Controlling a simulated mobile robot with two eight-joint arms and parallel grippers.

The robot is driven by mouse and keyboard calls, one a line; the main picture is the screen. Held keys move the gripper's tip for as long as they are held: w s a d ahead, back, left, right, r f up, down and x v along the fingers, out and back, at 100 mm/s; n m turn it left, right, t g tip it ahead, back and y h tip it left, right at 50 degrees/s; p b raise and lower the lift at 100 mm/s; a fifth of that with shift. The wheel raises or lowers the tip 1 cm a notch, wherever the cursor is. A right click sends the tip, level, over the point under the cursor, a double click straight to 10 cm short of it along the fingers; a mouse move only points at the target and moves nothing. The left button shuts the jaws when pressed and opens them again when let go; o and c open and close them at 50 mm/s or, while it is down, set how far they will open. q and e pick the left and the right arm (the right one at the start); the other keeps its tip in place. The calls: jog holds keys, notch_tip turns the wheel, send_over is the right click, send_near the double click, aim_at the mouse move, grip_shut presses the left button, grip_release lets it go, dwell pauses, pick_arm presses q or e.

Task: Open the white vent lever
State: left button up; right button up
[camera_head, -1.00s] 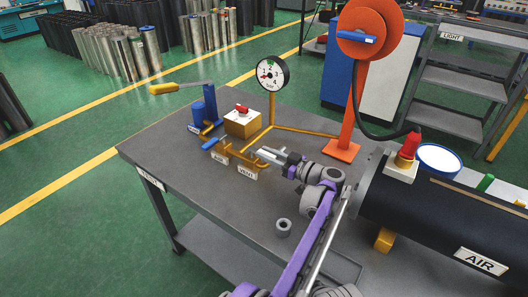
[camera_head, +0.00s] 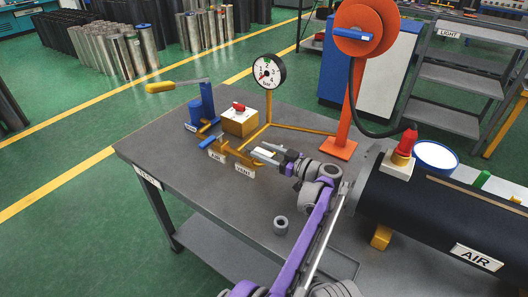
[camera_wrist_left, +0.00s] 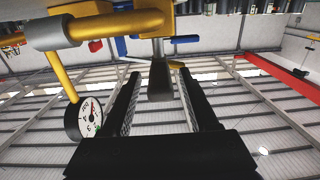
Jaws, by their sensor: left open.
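The vent valve sits on the brass pipe at the front of the bench, above the VENT label (camera_head: 244,170). A pale lever (camera_head: 263,151) shows there, small and partly masked by my left gripper (camera_head: 262,156). In the left wrist view a lever, grey in shade (camera_wrist_left: 160,82), hangs from the brass pipe (camera_wrist_left: 110,27) between the two black fingers of my left gripper (camera_wrist_left: 160,100). The fingers are open, with a gap visible on each side of it. Contact is not visible. My right gripper is out of view.
A pressure gauge (camera_head: 269,71) stands on a brass pipe behind the valve. A blue hand pump (camera_head: 206,101) with a yellow-ended handle and a brass block (camera_head: 240,122) are left of it. The black AIR cylinder (camera_head: 440,205) fills the right.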

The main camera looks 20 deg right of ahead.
aim_at(264, 151)
pick_arm(q)
notch_tip(264, 151, up, 10)
jog(key=shift+p, duration=0.85)
